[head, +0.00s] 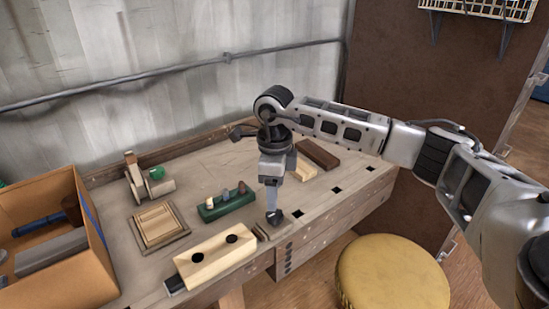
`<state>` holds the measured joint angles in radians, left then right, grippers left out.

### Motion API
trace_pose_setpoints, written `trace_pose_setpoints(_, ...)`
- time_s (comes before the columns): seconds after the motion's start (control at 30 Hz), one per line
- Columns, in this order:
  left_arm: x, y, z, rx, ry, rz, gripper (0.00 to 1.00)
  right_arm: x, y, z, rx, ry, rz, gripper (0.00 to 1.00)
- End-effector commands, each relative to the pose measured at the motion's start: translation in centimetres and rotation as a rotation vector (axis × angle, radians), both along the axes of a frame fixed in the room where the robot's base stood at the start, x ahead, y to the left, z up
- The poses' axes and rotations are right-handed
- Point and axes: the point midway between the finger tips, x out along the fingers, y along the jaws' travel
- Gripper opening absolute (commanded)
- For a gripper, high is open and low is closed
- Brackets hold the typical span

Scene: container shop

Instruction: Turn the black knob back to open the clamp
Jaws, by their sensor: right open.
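The black knob (275,217) is a small dark piece at the bench's front edge, beside a small wooden jaw block (272,231) that seems to be part of the clamp. My right gripper (272,206) points straight down, with its fingertips at the knob. It is open, but its fingers overlap in this view, so I cannot tell whether they touch the knob or stand around it. The wrist and fingers hide part of the clamp area. My left gripper is not in view.
A pale block with two holes (215,255) lies left of the clamp. A green holder with pegs (226,204) stands behind it. A cardboard box (75,275) is at far left. Wooden blocks (318,154) lie behind my gripper. A yellow stool (392,275) stands in front.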

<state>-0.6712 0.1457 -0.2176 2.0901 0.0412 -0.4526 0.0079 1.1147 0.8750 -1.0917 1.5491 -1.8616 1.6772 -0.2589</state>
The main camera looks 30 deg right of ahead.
Motion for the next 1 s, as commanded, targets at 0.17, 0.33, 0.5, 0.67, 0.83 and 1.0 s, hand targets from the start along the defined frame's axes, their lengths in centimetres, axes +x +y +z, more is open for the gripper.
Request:
trace_pose_setpoints(0.17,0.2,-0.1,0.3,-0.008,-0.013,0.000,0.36,0.1,0.0,4.4,0.000,-0.005,0.000,0.59)
trace_pose_setpoints(0.33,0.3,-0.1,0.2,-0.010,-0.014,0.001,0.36,0.1,0.0,7.6,0.000,-0.004,0.000,0.59)
trace_pose_setpoints(0.5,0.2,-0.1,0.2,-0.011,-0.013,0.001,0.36,0.0,0.0,9.2,0.001,-0.002,0.000,0.59)
trace_pose_setpoints(0.67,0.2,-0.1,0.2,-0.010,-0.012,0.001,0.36,0.0,0.0,9.5,0.000,0.000,0.000,0.59)
trace_pose_setpoints(0.83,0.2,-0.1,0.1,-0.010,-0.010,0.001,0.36,0.0,0.0,9.5,0.000,0.000,0.000,0.59)
trace_pose_setpoints(1.0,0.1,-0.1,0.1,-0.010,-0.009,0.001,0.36,0.0,0.0,9.5,0.001,-0.001,0.000,0.59)
